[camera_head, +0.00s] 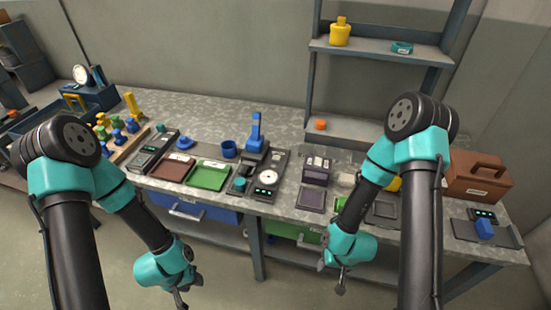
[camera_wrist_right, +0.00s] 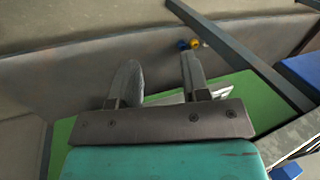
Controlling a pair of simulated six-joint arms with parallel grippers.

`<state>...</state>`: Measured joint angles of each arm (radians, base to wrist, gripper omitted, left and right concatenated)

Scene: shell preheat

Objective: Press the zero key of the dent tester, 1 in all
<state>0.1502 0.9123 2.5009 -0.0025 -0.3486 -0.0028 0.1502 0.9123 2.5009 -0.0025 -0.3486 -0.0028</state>
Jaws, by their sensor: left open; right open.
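A dark device (camera_head: 280,160) with a round white dial and a small green-lit display at its front edge stands mid-bench; it may be the dent tester. I cannot tell which of its small parts is the zero key. My left gripper (camera_head: 188,291) is open and empty, low in front of the bench at the left. My right gripper (camera_head: 331,279) is open and empty, in front of the bench and below its top; its two fingers (camera_wrist_right: 160,70) stand apart in the right wrist view. Both grippers are clear of the device.
A blue-handled stand (camera_head: 256,135), a green tray (camera_head: 209,176) and a brown tray (camera_head: 172,167) are near the device. A brown case (camera_head: 478,177) and a dark unit with a blue block (camera_head: 485,229) are at the right. Drawers (camera_head: 190,209) hang under the bench.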

